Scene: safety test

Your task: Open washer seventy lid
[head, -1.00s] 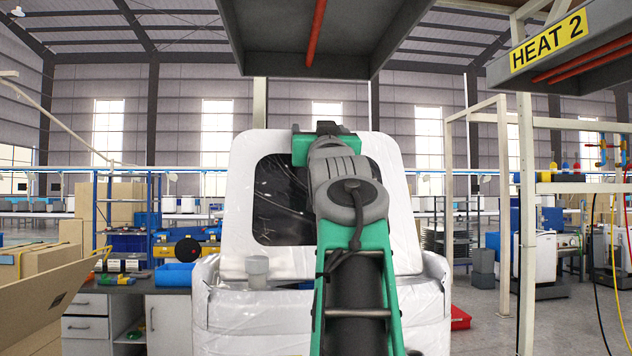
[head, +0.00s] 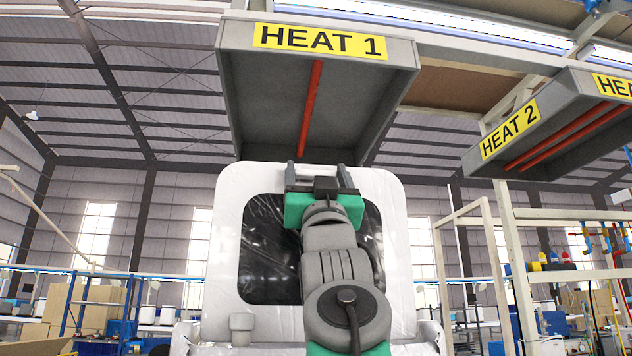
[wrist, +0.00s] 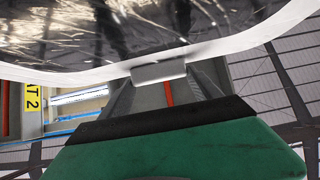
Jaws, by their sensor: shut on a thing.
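The washer's white lid (head: 225,235), with a dark glossy window (head: 268,262), stands raised and facing me in the head view. My gripper (head: 316,170) is at the lid's top edge, right of its middle. In the wrist view, my gripper (wrist: 160,76) is shut on a small pale tab (wrist: 158,71) at the lid's rim (wrist: 90,73), with one dark finger on each side. The arm covers part of the window and the lid's lower right. Most of the washer body is below the head view.
A grey hood marked HEAT 1 (head: 240,70) hangs just above and behind the lid's top. A second hood, marked HEAT 2 (head: 480,160), is at the right beside a pale frame (head: 515,265). A small grey cylinder (head: 242,328) stands at the lid's lower left.

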